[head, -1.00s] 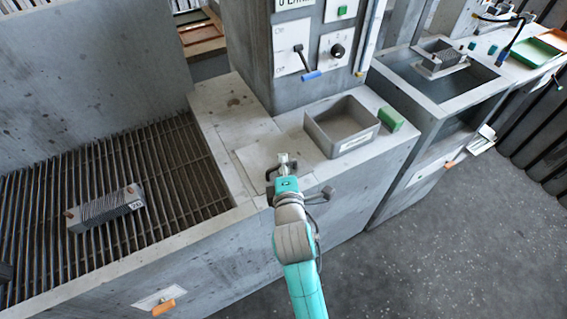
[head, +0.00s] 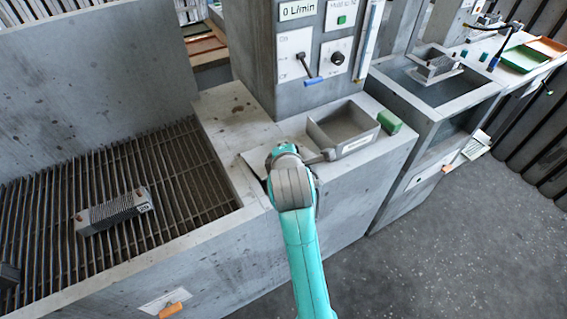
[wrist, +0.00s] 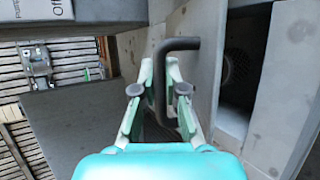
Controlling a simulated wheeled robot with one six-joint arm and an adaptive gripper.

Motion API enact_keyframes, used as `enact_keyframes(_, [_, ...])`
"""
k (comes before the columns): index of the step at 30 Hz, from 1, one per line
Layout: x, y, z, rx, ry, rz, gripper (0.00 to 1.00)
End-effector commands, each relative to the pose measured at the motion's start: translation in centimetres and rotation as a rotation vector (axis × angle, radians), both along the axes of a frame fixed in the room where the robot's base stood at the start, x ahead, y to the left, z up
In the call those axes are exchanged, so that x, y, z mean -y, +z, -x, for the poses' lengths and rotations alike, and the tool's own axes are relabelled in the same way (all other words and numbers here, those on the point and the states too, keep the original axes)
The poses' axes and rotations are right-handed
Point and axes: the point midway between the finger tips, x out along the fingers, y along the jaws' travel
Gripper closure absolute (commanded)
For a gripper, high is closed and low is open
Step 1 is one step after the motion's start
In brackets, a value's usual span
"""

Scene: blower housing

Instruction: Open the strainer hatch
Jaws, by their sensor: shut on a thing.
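The strainer hatch shows in the head view as a pale grey lid (head: 252,163) in the worktop, left of the sunken basin. It looks tilted up, with a dark gap along its front edge. In the wrist view a dark bent bar handle (wrist: 181,44) stands between the fingers of my gripper (wrist: 160,90), which is shut on it. Right of the handle, a dark opening (wrist: 238,75) shows a round, grille-like part inside. In the head view my wrist hides the fingers, the handle and part of the lid.
A grey basin (head: 358,149) and a green block (head: 389,121) lie right of the hatch. The control column (head: 290,95) with a blue-tipped lever (head: 312,81) rises behind. A slatted grate (head: 185,170) with a finned block (head: 114,210) lies left.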

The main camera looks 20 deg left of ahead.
Motion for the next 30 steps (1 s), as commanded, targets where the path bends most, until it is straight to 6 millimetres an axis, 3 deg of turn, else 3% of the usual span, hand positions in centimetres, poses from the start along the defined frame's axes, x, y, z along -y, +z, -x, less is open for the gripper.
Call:
enact_keyframes(10, [-2.6, 3.4, -2.1, -0.182, 0.001, 0.235, 1.00])
enact_keyframes(30, [-8.4, 5.7, -6.7, -0.179, 0.000, 0.233, 1.00])
